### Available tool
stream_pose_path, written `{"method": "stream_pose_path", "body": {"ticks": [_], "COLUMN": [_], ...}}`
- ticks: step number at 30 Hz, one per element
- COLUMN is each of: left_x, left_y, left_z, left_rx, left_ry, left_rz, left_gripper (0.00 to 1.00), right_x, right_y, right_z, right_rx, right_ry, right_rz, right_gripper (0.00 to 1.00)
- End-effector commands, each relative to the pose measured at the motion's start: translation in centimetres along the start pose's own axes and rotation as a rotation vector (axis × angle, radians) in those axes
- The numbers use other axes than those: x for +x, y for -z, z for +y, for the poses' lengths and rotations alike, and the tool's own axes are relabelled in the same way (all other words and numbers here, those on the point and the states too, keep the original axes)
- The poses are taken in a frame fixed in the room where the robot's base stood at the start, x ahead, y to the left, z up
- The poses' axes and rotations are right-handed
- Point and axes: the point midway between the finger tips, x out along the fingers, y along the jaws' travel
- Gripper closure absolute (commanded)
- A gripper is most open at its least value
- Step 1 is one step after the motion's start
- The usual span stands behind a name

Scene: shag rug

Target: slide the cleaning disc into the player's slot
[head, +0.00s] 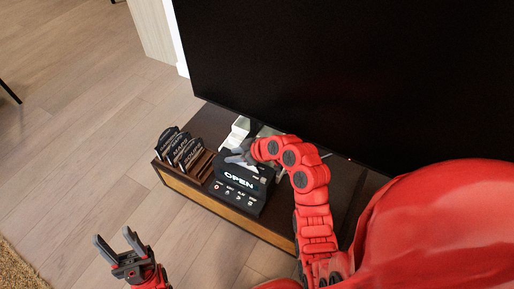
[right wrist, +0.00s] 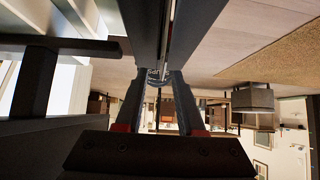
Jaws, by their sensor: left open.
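The player (head: 228,189) is a black box on the low cabinet, with a lit "OPEN" display and a row of small buttons on its front. My right gripper (head: 238,153) is over the back left of its top, and my red arm hides part of it. In the right wrist view the two fingers (right wrist: 158,78) point at a small shiny thing between their tips. I cannot tell whether they grip it. I cannot make out the cleaning disc or the slot for certain. My left gripper (head: 118,250) is open and empty, over the floor in front of the cabinet.
A rack of black labelled cases (head: 180,146) stands on the cabinet's (head: 213,203) left end, beside the player. A white box (head: 238,130) is behind the player. A large black screen (head: 350,80) rises along the back.

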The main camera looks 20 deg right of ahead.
Motion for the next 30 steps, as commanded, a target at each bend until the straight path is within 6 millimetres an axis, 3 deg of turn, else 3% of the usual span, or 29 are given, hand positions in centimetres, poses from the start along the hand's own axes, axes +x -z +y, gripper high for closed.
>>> {"method": "stream_pose_path", "body": {"ticks": [1, 6, 15, 21, 30], "left_x": [0.8, 2.0, 4.1, 5.5, 5.5], "left_y": [0.1, -0.1, 0.1, 0.2, 0.2], "left_z": [-0.1, -0.1, -0.3, -0.4, -0.4], "left_rx": [-0.002, -0.009, -0.013, -0.013, -0.013], "left_ry": [0.006, 0.025, 0.038, 0.038, 0.038], "left_rz": [-0.004, -0.018, -0.028, -0.028, -0.028], "left_gripper": [0.50, 0.50, 0.50, 0.50, 0.50], "right_x": [-1.7, -6.5, -13.6, -15.8, -16.0], "right_y": [0.4, 0.4, 0.3, 0.2, 0.1], "right_z": [0.2, 0.3, 0.2, 0.1, 0.0], "right_rx": [0.001, 0.002, 0.003, 0.002, 0.000], "right_ry": [-0.007, -0.010, -0.006, -0.003, 0.000], "right_rz": [0.001, 0.003, 0.000, -0.002, 0.000], "right_gripper": [0.62, 0.62, 0.62, 0.62, 0.62]}}
